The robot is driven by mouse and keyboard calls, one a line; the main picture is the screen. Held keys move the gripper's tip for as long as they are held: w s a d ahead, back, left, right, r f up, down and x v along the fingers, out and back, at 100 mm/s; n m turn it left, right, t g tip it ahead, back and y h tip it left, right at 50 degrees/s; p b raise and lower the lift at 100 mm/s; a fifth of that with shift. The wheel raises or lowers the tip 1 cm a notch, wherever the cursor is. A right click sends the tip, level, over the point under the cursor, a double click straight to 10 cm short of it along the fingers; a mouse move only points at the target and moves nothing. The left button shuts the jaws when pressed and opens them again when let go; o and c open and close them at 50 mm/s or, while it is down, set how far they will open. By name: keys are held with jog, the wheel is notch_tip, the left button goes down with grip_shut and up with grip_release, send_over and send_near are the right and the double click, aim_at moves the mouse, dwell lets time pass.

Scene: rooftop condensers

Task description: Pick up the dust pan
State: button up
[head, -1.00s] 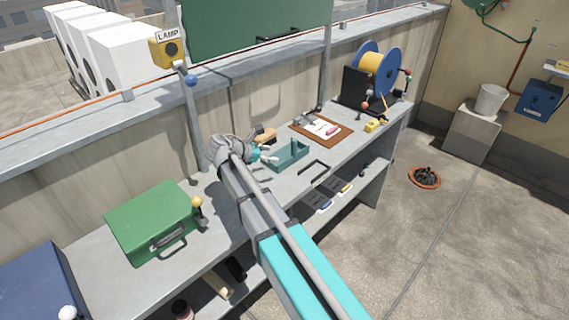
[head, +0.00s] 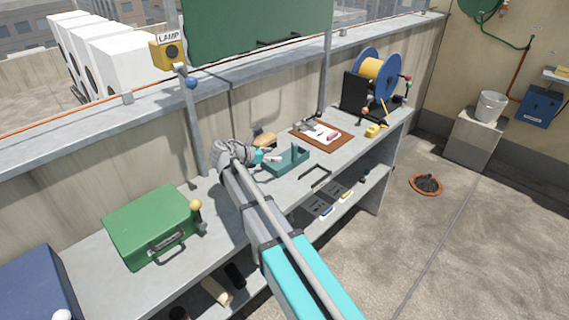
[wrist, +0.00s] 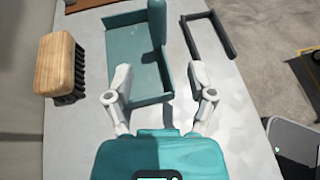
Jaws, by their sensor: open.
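The dust pan (head: 288,163) is a teal tray with raised walls and an upright block-like part, lying on the grey bench top. It also shows in the wrist view (wrist: 126,60), at the top centre. My gripper (wrist: 160,82) is open, and its two grey fingertips are spread at the pan's near end. The left fingertip is close to the pan's near left corner and the right one is to the right of the pan. I cannot tell whether either touches it. Nothing is held. In the head view my arm hides part of the bench beside the pan.
A wooden brush (wrist: 60,68) lies left of the pan, and a dark U-shaped handle (wrist: 207,36) lies to its right. A brown clipboard (head: 337,139), a cable reel (head: 376,75) and a green case (head: 150,222) are on the bench. The wall runs behind it.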

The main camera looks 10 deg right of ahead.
aim_at(294, 159)
jog(key=shift+b+x, duration=0.75)
jog(key=shift+x, duration=1.8)
jog(key=shift+f, duration=0.1)
jog(key=shift+b+x, duration=1.05)
jog(key=shift+x, duration=1.55)
jog(key=shift+c, duration=0.2)
grip_shut()
